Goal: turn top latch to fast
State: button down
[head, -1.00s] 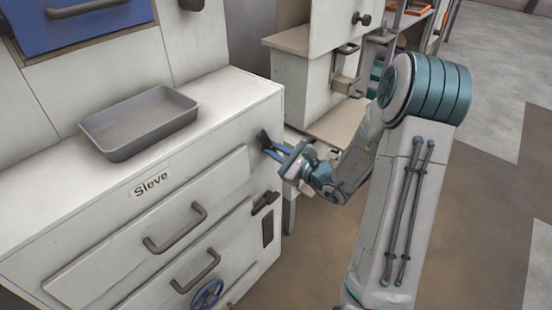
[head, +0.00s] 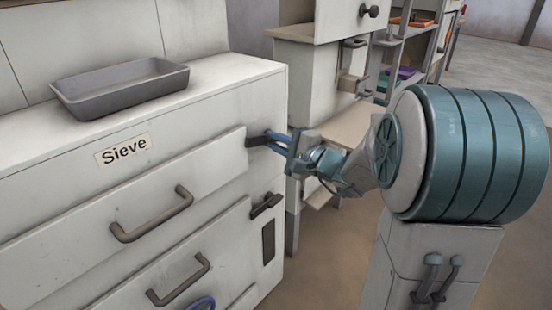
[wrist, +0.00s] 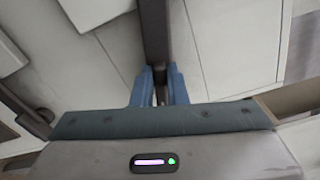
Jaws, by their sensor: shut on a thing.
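The top latch (head: 255,141) is a dark lever on the front of the white sieve cabinet, at the right end of the upper drawer. In the head view it lies about level, reaching left towards the drawer's edge. My gripper (head: 270,138) has its blue fingers shut on this latch. In the wrist view the dark latch bar (wrist: 154,40) runs up from between the fingertips (wrist: 158,88). The fingers hide the gripped part of the latch.
A second dark latch (head: 265,205) sits below, beside the lower drawer. Drawer handles (head: 152,216) stick out to the left. A grey tray (head: 120,90) rests on the cabinet top. Another white cabinet with a shelf stands behind my wrist.

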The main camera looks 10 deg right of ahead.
jog(key=shift+f+n+b, duration=0.25)
jog(key=shift+n+b, duration=0.4)
jog(key=shift+b, duration=0.65)
jog(key=shift+f+n+b, duration=0.2)
jog(key=shift+n+b, duration=0.45)
jog(key=shift+b, duration=0.9)
jog(key=shift+r+n+b, duration=0.15)
jog(key=shift+n+b, duration=0.2)
jog(key=shift+n, duration=0.05)
jog(key=c, duration=1.4)
grip_release()
jog(key=shift+c, duration=0.2)
jog(key=shift+s+r, duration=0.1)
jog(key=p+v, duration=0.3)
jog(key=v, duration=1)
jog(key=shift+s+d, duration=0.25)
jog(key=shift+s, duration=0.1)
